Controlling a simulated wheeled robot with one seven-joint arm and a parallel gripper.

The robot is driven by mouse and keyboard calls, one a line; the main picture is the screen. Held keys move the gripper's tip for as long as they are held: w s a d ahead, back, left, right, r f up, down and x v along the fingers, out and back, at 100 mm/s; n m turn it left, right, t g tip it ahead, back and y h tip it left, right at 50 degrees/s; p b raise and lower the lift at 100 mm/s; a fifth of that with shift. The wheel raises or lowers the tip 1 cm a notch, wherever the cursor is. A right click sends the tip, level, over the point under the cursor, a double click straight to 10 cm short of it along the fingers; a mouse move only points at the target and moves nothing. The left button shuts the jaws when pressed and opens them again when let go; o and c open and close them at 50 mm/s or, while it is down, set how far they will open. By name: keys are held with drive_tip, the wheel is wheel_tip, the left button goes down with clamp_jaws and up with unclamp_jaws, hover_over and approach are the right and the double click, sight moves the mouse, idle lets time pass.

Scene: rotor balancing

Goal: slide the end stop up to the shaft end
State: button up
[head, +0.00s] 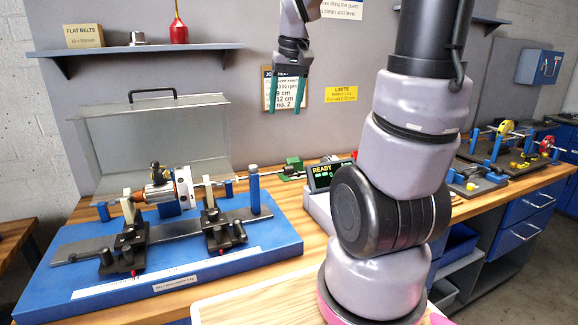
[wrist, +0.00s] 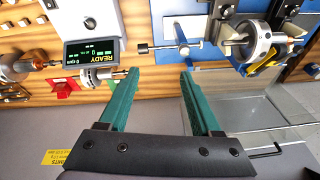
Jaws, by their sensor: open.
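The rotor (head: 168,190) lies across two black supports on the blue balancing base (head: 250,258); in the wrist view the rotor (wrist: 262,42) is at the upper right. A blue post with a grey top (head: 254,192), which looks like the end stop, stands right of the rotor; in the wrist view this post (wrist: 183,50) has a thin horizontal rod by it. The post is apart from the right support. The exact shaft end is hard to make out. My gripper (head: 287,100) is open and empty, high above the bench; its teal fingers also show in the wrist view (wrist: 158,76).
A clear guard with a black handle (head: 152,94) stands behind the rotor. A READY display (head: 326,174) is right of the base, with a small spindle and green block (head: 293,164) nearby. A shelf (head: 140,48) hangs on the wall. My arm hides part of the bench.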

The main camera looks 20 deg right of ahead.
drive_tip(key=w+d+f+n+g, duration=0.2)
drive_tip(key=w+d+f+g, duration=0.15)
drive_tip(key=w+f, duration=0.55)
drive_tip(key=shift+t, duration=0.25)
drive_tip(key=f, duration=0.7)
drive_tip(key=s+f, duration=0.1)
drive_tip(key=f, duration=0.3)
drive_tip(key=shift+s+d+f, duration=0.1)
drive_tip(key=shift+d+f, duration=0.15)
drive_tip(key=shift+f, duration=0.1)
clamp_jaws()
